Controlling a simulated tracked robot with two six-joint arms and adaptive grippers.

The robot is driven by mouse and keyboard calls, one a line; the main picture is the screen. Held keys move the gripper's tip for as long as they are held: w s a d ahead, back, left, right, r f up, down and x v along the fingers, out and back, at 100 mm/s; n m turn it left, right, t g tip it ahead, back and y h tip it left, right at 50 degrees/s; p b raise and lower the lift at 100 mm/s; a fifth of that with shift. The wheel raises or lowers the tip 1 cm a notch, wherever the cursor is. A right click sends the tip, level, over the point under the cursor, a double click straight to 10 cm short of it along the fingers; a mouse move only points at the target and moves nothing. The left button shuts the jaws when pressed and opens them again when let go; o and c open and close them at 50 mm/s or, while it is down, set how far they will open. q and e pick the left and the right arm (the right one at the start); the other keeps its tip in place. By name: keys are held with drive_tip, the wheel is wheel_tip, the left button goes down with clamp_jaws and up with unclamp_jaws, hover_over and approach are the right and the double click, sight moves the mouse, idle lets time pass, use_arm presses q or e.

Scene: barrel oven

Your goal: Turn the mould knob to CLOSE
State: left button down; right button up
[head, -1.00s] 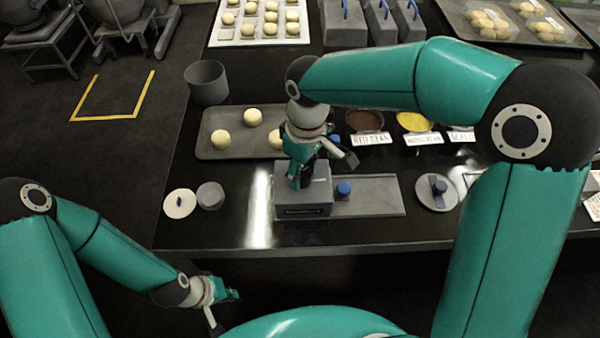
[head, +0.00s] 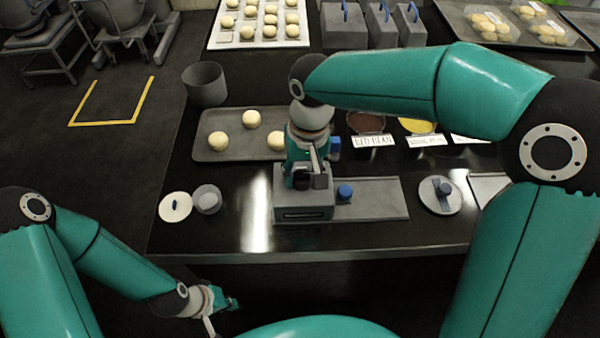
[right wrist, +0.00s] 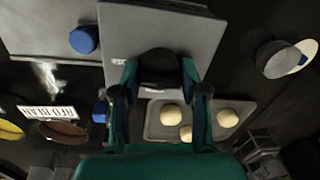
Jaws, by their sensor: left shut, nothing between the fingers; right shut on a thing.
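The mould is a grey box (head: 304,212) with a dark slot in its front face, standing on the black counter. Its dark round knob (right wrist: 160,62) shows on top in the right wrist view, between my fingers. My right gripper (head: 304,178) points down over the mould and is shut on the knob; in the right wrist view its fingertips (right wrist: 159,80) flank it. In the head view the gripper mostly hides the knob. The lettering beside it is too small and partly covered to read. My left gripper (head: 222,305) is shut and empty, low in front of the counter.
A grey plate with a blue knob (head: 345,192) adjoins the mould on the right. Behind is a tray (head: 210,153) with dough balls. A round lid (head: 439,195) lies right; a white disc (head: 175,207) and small cup (head: 207,199) lie left. Bowls of filling stand behind right.

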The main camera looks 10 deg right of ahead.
sight(307, 171)
drive_tip(key=shift+w+r, duration=0.15)
drive_tip(key=o, duration=1)
drive_tip(key=shift+d, duration=0.1)
drive_tip(key=shift+o, duration=0.5)
wheel_tip(307, 171, up, 12)
drive_tip(key=shift+d, duration=0.4)
